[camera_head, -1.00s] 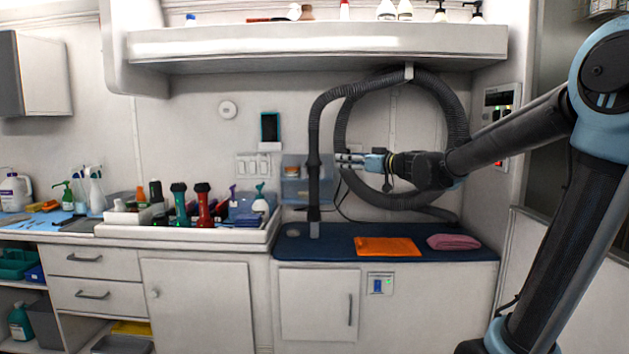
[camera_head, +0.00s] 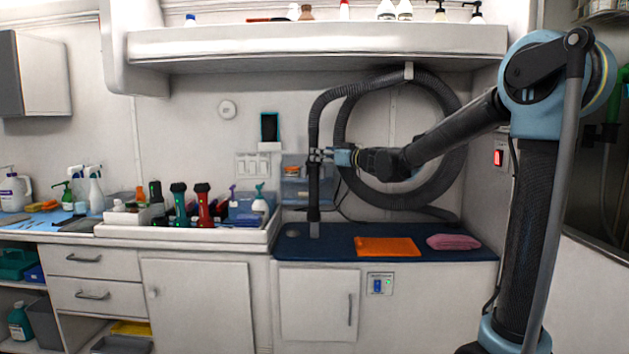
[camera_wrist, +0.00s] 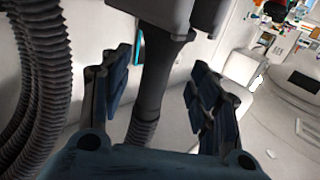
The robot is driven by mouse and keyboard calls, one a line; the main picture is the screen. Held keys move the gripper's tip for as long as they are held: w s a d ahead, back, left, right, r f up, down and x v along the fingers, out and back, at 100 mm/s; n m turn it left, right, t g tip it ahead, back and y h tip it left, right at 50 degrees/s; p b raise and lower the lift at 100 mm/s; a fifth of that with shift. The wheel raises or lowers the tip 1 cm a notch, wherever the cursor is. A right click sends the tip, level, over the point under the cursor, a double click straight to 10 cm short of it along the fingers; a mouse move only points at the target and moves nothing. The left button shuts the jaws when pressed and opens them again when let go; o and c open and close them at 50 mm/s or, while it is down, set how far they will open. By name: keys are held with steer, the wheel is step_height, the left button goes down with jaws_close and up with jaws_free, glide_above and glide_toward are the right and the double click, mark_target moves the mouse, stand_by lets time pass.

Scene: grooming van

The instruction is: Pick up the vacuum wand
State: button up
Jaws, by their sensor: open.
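The vacuum wand (camera_head: 314,195) is a dark upright tube above the left part of the blue counter mat, with its pale lower end at the mat. A ribbed hose (camera_head: 343,92) runs from its top. My gripper (camera_head: 318,155) is at the upper part of the wand, its fingers open and pointing left. In the wrist view the wand (camera_wrist: 157,82) passes between the two spread fingers of my gripper (camera_wrist: 160,85), with a gap showing on each side. A wider grey block hides part of the wand at the top there.
The hose loops on the wall behind my arm, and ribbed hose also fills the wrist view's left side. An orange cloth (camera_head: 388,247) and a pink towel (camera_head: 453,242) lie on the blue mat (camera_head: 335,250). A tray of clippers and bottles (camera_head: 190,236) stands left. A shelf (camera_head: 320,42) overhangs.

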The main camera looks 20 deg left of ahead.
steer(key=shift+x, duration=2.95)
steer(key=shift+w+d+f, duration=0.1)
steer(key=shift+w+d, duration=0.05)
steer(key=c, duration=1.3)
